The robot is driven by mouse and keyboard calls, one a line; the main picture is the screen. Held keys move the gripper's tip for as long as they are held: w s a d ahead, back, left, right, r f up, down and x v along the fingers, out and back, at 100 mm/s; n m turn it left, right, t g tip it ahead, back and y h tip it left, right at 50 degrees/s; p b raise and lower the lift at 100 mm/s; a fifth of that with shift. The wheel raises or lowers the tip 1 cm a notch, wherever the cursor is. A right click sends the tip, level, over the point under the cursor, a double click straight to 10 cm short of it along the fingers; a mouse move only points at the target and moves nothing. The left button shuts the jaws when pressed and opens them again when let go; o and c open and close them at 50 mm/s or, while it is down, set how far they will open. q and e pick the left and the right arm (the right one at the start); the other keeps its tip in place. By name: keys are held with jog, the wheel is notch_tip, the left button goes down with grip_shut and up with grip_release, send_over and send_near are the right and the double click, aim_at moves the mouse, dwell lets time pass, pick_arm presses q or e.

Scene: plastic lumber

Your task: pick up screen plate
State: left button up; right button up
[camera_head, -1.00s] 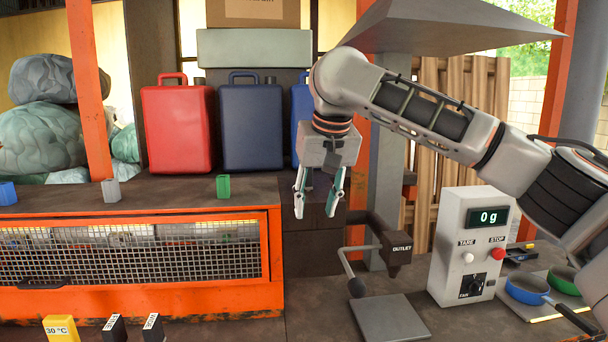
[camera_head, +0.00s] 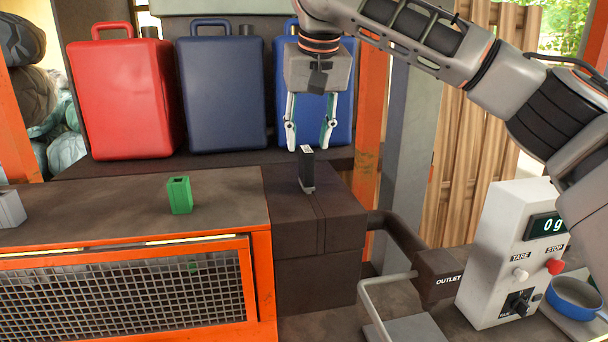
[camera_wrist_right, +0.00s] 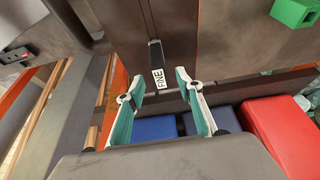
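The screen plate shows as a small upright black handle (camera_head: 307,166) on top of a dark brown box. In the right wrist view, its black end carries a white label reading FINE (camera_wrist_right: 157,79). How far the plate extends into the box is hidden. My right gripper (camera_head: 309,140) points down with its fingers apart, just above and behind the handle in the picture. In the right wrist view, the open fingertips (camera_wrist_right: 158,88) sit either side of the label's line, with nothing between them. My left gripper is not in view.
A green block (camera_head: 180,195) and a grey block (camera_head: 11,208) stand on the mesh-fronted orange machine (camera_head: 252,290). Red (camera_head: 124,97) and blue (camera_head: 222,95) canisters stand behind. The outlet (camera_head: 437,273) and the white scale display box (camera_head: 505,255) are at right.

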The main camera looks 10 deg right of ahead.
aim_at(307, 150)
jog(key=shift+x, duration=3.2)
jog(key=shift+w+d, duration=0.1)
jog(key=shift+w, duration=0.1)
grip_shut()
